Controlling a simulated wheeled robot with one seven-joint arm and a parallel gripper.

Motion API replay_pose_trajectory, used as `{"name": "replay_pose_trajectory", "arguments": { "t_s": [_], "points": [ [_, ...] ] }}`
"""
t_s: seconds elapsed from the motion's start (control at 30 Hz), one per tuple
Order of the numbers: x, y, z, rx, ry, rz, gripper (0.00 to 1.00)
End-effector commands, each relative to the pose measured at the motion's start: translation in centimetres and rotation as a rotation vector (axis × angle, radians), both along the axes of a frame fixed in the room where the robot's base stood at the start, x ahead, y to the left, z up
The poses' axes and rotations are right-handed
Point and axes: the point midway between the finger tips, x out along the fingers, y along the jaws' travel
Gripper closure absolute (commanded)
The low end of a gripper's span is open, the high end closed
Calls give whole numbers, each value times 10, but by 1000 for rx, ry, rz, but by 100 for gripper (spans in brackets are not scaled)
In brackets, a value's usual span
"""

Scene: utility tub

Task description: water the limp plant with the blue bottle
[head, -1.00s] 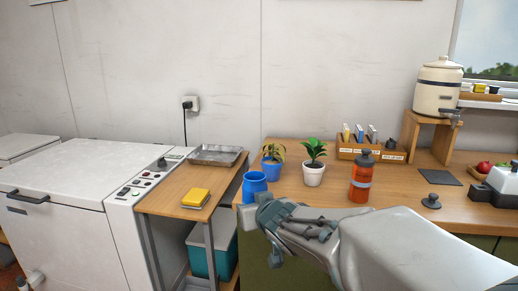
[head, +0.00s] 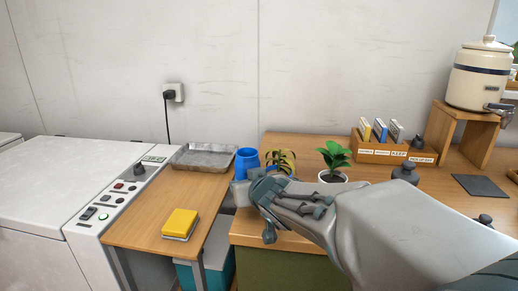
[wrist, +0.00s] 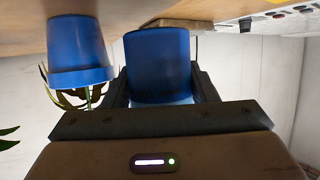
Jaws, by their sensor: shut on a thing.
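The blue bottle (head: 247,160) is upright in my gripper (head: 256,188), left of the limp plant in the head view. In the wrist view, which is upside down, the bottle (wrist: 158,65) stands between the dark jaws, and my gripper (wrist: 160,95) is shut on it. The limp plant (head: 281,160) has yellowish drooping leaves. Its blue pot (wrist: 78,45) shows beside the bottle in the wrist view, with a small gap between them. In the head view my gripper and wrist hide most of that pot.
A green plant in a white pot (head: 332,175) stands just right of the limp plant. A card box (head: 392,148) and a stoneware dispenser (head: 480,75) stand farther right. My arm hides most of a dark-capped bottle (head: 405,172). A metal tray (head: 203,157) and yellow sponge (head: 180,223) lie left.

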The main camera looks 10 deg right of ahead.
Motion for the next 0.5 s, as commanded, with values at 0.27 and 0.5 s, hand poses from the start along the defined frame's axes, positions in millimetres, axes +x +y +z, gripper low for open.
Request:
{"name": "replay_pose_trajectory", "arguments": {
  "t_s": [0.27, 0.5],
  "points": [
    [0, 2, 2, 12, 7, 4, 77],
    [1, -2, 1, 81, 47, -1, 77]
  ]
}}
